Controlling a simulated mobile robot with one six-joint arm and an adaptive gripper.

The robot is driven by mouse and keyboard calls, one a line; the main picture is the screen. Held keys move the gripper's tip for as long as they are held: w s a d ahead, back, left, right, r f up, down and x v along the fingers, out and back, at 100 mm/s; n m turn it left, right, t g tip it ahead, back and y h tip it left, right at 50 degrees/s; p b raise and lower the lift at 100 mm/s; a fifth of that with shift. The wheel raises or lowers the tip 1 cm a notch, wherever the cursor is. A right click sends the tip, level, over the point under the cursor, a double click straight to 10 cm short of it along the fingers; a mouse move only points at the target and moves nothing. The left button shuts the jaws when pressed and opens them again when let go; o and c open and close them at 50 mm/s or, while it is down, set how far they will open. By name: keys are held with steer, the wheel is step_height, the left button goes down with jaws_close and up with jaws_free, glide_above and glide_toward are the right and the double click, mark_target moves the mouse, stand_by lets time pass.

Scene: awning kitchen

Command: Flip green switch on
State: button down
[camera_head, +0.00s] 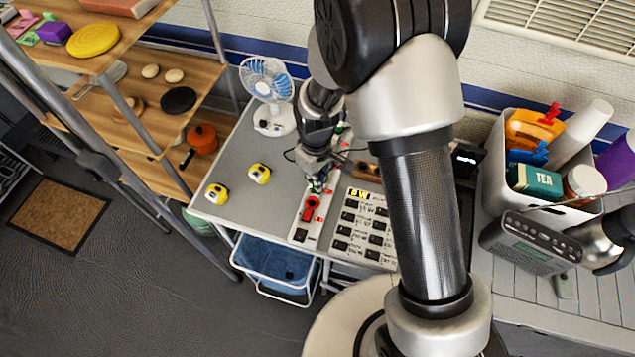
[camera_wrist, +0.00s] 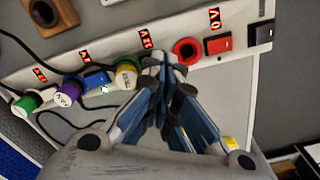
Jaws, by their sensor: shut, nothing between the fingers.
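A pale power strip (camera_head: 306,229) lies on the grey table in the head view; it also crosses the wrist view (camera_wrist: 190,83) with red displays above its plugs and switches. My gripper (camera_wrist: 164,62) is shut and empty, its fingertips over the strip beside a plug with a yellow and green collar (camera_wrist: 127,75). My gripper shows in the head view (camera_head: 318,186) low over the strip, just beyond its red part. A plug with a green collar (camera_wrist: 27,103) is at the strip's far left in the wrist view. I cannot make out a green switch; my fingers may hide it.
A red switch (camera_wrist: 218,44), a red ring socket (camera_wrist: 187,51) and a black switch (camera_wrist: 260,33) sit right of my fingertips. Purple (camera_wrist: 68,94) and blue (camera_wrist: 95,80) plugs are left, with black cables. A button panel (camera_head: 364,229) and a fan (camera_head: 268,95) stand nearby.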

steer(key=shift+r+p, duration=1.35)
steer(key=shift+r, duration=0.75)
steer(key=shift+r, duration=0.1)
